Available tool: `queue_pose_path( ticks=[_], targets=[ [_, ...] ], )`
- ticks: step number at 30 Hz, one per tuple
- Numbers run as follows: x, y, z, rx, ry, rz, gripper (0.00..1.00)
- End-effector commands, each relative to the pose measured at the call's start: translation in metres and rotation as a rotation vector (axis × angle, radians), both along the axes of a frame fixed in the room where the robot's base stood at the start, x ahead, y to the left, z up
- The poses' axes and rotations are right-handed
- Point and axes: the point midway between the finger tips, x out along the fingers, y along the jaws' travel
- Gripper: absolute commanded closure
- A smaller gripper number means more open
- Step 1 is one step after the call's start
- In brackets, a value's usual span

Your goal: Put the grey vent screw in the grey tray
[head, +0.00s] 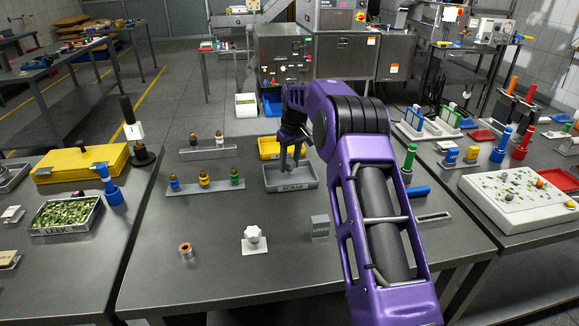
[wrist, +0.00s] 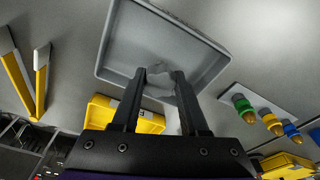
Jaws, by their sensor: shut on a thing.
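The grey tray (head: 290,186), labelled SCRAP, stands on the middle table, and it also shows in the wrist view (wrist: 130,55). My gripper (head: 291,168) points down over the tray. In the wrist view its two dark fingers (wrist: 161,78) reach across the tray opening, shut on a small grey piece (wrist: 161,92), which looks like the grey vent screw. The piece blends with the grey tray and its exact outline is hard to tell. In the head view it is hidden or too small to make out.
A yellow bin (head: 269,147) stands right behind the tray. A rack of coloured fittings (head: 205,184) is to its left. A white knob on a plate (head: 253,239), a copper ring (head: 185,250) and a small grey block (head: 320,227) stand in front.

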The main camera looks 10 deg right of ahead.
Motion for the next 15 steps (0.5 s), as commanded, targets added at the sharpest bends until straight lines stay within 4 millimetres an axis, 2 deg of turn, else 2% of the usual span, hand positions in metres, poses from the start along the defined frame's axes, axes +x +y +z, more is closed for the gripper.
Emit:
queue_pose_path(
  ticks=[2,15],
  targets=[
    [0.0000,0.0000,-0.0078,0.000,0.000,0.000,1.00],
    [0.0001,-0.0001,-0.0138,0.000,-0.001,0.000,1.00]
  ],
)
